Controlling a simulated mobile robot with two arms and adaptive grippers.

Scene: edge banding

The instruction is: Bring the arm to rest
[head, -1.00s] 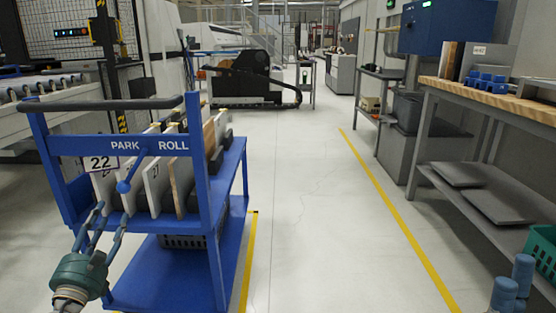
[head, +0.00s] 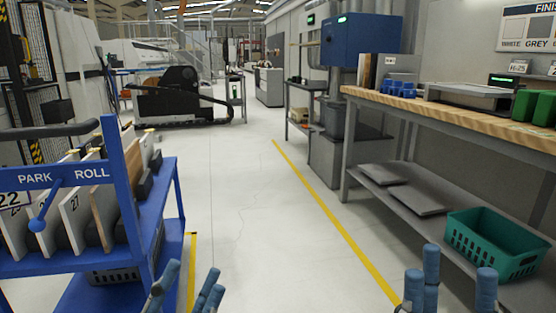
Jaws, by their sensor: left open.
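My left gripper (head: 186,284) shows at the bottom of the head view, just right of the blue trolley (head: 60,266). Its blue-tipped fingers are apart and nothing shows between them. My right gripper (head: 456,284) is at the bottom right, in front of the bench's lower shelf in the picture. Its fingers also stand apart with nothing between them. The palms and most of both arms are cut off by the lower edge.
The trolley carries several upright panels (head: 75,222) and a dark handle bar (head: 50,131). At right stands a workbench (head: 450,113) with a teal basket (head: 495,243) on its lower shelf. A yellow line (head: 330,220) crosses the open floor (head: 245,200) between them.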

